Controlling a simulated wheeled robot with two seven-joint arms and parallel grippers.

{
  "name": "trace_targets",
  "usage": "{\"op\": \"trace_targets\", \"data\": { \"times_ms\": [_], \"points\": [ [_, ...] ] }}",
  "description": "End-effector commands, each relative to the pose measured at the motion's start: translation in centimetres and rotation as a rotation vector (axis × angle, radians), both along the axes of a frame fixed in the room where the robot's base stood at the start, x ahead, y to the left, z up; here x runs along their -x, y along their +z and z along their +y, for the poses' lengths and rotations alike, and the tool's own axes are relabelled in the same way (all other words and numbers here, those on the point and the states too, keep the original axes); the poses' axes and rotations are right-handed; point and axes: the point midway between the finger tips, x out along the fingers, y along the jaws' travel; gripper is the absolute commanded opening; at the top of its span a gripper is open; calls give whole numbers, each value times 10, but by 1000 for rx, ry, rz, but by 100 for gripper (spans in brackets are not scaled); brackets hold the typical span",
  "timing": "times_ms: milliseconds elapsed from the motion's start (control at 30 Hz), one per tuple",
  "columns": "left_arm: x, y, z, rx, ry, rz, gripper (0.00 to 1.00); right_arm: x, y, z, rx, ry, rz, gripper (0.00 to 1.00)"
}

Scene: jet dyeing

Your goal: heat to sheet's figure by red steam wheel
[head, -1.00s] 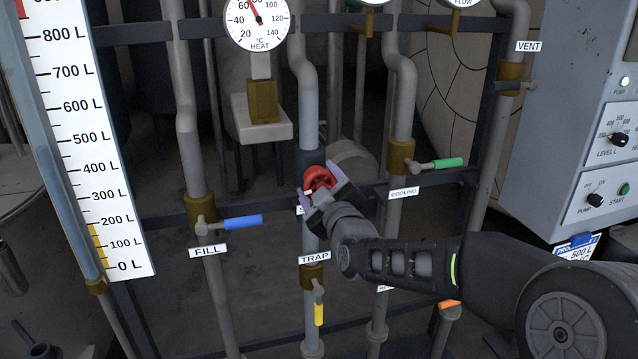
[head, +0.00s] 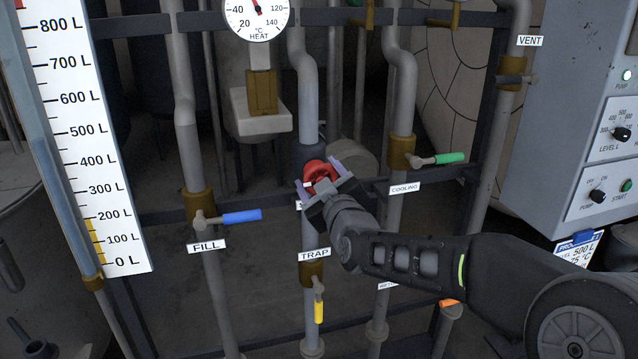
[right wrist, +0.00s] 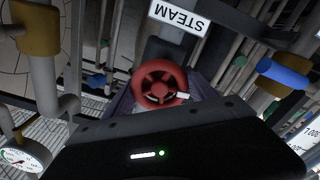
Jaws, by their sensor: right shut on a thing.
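The red steam wheel (head: 318,169) sits on the middle vertical pipe, above the TRAP label. My right gripper (head: 321,180) is shut on it, its purple-grey fingers on either side of the rim and partly covering it. In the right wrist view the spoked wheel (right wrist: 160,86) shows between the fingers, beside an upside-down STEAM label (right wrist: 179,18). The HEAT gauge (head: 257,16) is cut off by the top edge; its needle points up, slightly left, and its tip is hidden. My left gripper is out of view.
A blue FILL handle (head: 241,216) is at left, a green COOLING handle (head: 449,158) at right, and a yellow TRAP handle (head: 319,311) below. The level scale (head: 92,140) stands far left, the control box (head: 600,130) far right.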

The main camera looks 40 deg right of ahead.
Motion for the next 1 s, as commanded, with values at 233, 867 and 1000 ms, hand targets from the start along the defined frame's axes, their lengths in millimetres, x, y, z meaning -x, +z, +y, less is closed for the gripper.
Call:
{"op": "trace_targets", "data": {
  "times_ms": [233, 867, 1000],
  "points": [
    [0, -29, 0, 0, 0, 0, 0, 0, -5, 1, -187, 2, -68, 25],
    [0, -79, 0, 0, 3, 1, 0, 0, -4, -1, -753, 1, -263, 25],
    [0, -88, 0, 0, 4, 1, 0, 0, -3, -1, -880, 2, -306, 25]
  ]
}}
